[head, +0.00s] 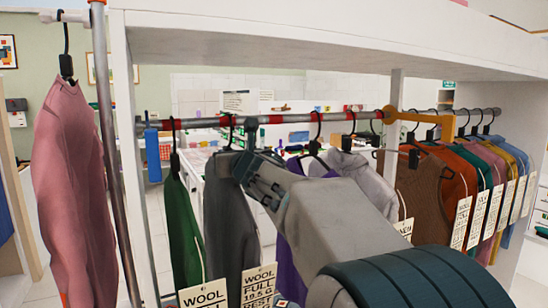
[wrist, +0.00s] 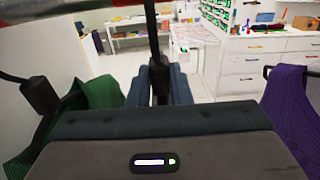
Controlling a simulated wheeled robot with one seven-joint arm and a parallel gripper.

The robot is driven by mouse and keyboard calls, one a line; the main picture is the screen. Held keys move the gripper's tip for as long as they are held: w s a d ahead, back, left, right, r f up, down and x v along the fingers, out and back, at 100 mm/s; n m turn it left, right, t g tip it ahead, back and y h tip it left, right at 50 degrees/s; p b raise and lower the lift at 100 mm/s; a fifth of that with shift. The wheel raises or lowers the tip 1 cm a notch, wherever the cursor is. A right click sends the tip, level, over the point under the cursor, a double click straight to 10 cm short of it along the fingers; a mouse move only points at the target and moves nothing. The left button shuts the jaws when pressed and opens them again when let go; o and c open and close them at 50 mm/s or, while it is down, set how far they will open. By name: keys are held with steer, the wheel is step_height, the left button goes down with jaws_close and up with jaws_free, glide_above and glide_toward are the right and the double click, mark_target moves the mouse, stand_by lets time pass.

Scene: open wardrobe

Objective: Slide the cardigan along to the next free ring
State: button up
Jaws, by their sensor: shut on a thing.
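The dark grey garment, seemingly the cardigan (head: 228,225), hangs from a black hanger on the rail in the head view. My gripper (head: 244,166) is beside its top, partly covering it. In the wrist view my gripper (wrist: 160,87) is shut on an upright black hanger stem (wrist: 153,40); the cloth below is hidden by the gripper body. The rail (head: 290,118) carries red bands that look like the rings.
A green garment (head: 183,232) hangs close on the left, a purple one (head: 289,266) on the right, partly behind my arm. Further right hang a light grey garment (head: 366,180) and a brown one (head: 418,195). An orange bracket (head: 390,115) sits on the rail.

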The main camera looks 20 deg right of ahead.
steer(key=o, duration=0.9)
steer(key=shift+a, duration=0.3)
steer(key=shift+d, duration=0.1)
steer(key=shift+f, duration=0.1)
steer(key=shift+s, duration=0.45)
steer(key=s+p, duration=0.1)
steer(key=s, duration=1.2)
steer(key=shift+d, duration=0.2)
